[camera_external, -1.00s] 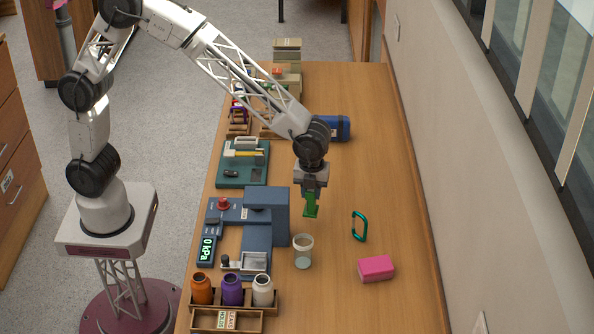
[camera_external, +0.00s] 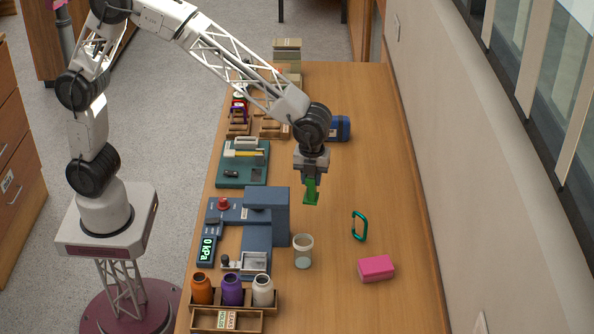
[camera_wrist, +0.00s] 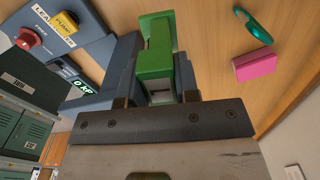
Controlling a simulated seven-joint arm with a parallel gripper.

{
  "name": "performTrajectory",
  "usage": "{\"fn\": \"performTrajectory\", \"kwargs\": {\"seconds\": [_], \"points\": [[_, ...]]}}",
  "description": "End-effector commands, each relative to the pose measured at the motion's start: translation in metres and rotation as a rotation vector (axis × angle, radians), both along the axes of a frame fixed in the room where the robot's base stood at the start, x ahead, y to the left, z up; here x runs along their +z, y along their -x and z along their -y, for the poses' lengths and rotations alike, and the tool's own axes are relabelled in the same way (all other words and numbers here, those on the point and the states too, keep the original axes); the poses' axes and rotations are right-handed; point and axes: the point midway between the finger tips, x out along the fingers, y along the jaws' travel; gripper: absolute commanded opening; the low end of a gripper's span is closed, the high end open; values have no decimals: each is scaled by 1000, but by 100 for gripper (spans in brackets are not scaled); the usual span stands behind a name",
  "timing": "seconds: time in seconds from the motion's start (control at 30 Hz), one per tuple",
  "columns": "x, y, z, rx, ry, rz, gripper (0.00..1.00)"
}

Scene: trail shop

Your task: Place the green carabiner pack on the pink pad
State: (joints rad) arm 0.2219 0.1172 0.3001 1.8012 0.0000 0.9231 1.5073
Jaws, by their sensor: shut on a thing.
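My gripper (camera_external: 311,180) is shut on the green carabiner pack (camera_external: 311,192) and holds it in the air above the table, behind the clear cup. In the wrist view the green pack (camera_wrist: 157,68) sits between the fingers of my gripper (camera_wrist: 158,95) and sticks out beyond them. The pink pad (camera_external: 376,269) lies on the table at the front right, apart from the pack. It also shows in the wrist view (camera_wrist: 255,65), to the right of the pack.
A teal carabiner (camera_external: 359,226) lies behind the pink pad. A clear cup (camera_external: 303,251) stands left of the pad. A blue-grey machine (camera_external: 267,216) and a rack with several jars (camera_external: 232,290) are on the left. The table's right side (camera_external: 370,150) is mostly clear.

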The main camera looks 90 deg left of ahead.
Motion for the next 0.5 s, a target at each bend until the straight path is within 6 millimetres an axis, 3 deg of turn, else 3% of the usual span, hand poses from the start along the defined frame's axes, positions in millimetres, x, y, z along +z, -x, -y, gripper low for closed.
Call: {"fn": "performTrajectory", "kwargs": {"seconds": [0.27,0.5], "points": [[1,-4,4,3,0,1,0],[7,-24,19,15,0,0,0]]}}
